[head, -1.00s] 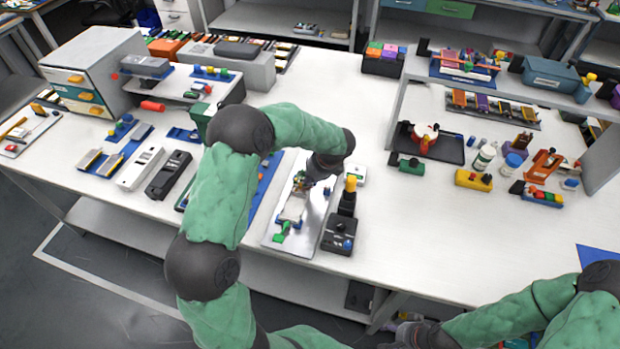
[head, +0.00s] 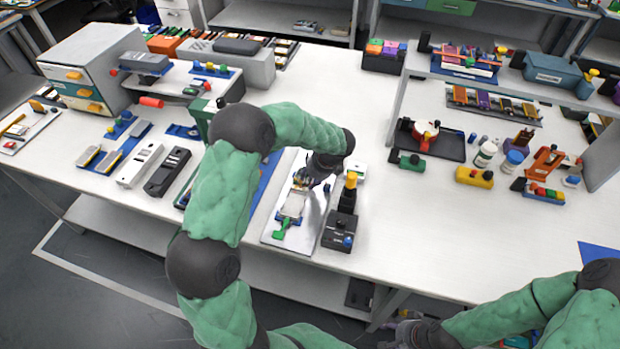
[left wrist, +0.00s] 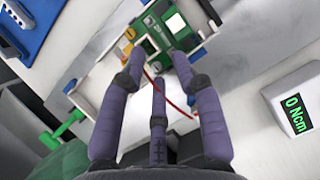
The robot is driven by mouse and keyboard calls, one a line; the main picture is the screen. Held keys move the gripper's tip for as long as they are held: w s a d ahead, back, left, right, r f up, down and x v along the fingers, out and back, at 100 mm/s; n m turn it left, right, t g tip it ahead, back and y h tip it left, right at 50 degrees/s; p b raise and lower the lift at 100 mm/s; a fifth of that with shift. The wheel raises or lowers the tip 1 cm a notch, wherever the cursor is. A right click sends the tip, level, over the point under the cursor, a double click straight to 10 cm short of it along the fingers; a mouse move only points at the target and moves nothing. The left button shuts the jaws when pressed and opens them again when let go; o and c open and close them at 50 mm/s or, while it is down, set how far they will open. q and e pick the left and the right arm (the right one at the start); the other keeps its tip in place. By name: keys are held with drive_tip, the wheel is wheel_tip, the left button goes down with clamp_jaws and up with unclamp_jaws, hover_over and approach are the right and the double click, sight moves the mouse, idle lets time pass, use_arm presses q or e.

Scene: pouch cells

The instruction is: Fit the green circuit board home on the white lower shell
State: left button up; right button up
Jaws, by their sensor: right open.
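The green circuit board (left wrist: 165,28) shows at the top of the left wrist view, at the fingertips of my left gripper (left wrist: 158,58). White shell edges (left wrist: 88,100) show beside and below the board, and a thin red wire runs from it. In the head view the white lower shell (head: 291,207) lies on a shiny metal plate with a green clamp (head: 283,228) at its near end. My left gripper (head: 308,180) is low over the shell's far end. The fingers hide whether they grip the board and whether it is seated. My right gripper (head: 398,334) is open at the bottom edge, partly hidden.
A black box with a yellow-topped post (head: 341,228) stands right of the metal plate (head: 312,238). A white torque readout (left wrist: 294,108) reads 0 Ncm. A blue tray (left wrist: 25,25) lies left of the plate.

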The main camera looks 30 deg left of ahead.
use_arm(q)
drive_tip(key=v, duration=1.2)
idle(0.6)
